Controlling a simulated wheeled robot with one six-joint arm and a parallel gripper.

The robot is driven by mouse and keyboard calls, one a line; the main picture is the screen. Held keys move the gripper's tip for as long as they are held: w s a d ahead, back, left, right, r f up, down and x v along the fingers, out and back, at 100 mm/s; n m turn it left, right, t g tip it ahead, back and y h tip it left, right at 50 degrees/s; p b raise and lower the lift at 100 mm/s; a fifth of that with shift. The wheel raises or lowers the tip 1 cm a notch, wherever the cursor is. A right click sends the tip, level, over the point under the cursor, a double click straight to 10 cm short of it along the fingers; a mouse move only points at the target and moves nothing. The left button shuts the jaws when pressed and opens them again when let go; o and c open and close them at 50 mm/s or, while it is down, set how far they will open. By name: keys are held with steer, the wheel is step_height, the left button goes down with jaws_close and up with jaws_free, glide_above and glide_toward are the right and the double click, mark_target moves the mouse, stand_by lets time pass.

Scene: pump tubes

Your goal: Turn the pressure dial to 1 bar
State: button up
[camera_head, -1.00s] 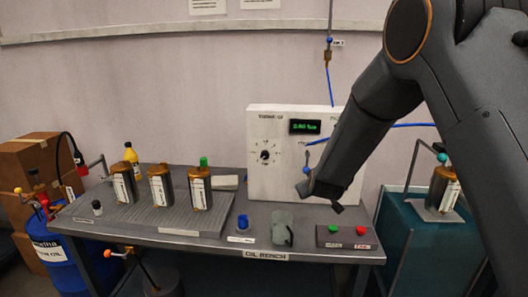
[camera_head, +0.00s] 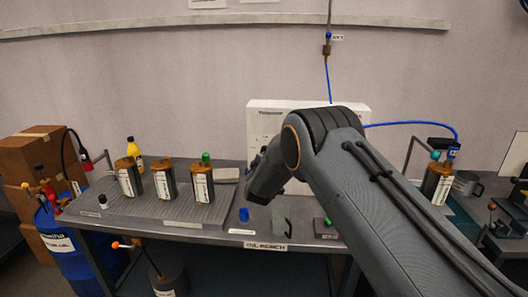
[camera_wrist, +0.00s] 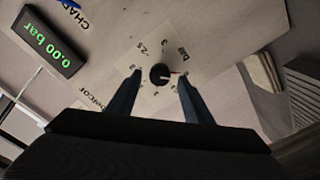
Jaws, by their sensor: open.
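The pressure dial (camera_wrist: 160,74), a small dark round knob, sits on the panel in the wrist view. A small reddish mark shows at its right side, and a printed scale surrounds it. My gripper (camera_wrist: 159,78) is open, with one finger at each side of the knob and gaps visible between. Whether the fingertips reach the panel I cannot tell. The pressure display (camera_wrist: 48,42) reads 0.00 bar in green. In the head view the white panel (camera_head: 263,125) stands at the back of the bench; my arm hides the dial, the display and my fingertips.
The grey bench (camera_head: 170,233) carries several metal cylinders, one of them with a green top (camera_head: 202,183). A blue hose (camera_head: 410,124) runs right from the panel.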

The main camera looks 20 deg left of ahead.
steer(key=shift+x, duration=1.3)
steer(key=c, duration=1.1)
steer(key=shift+o, duration=0.2)
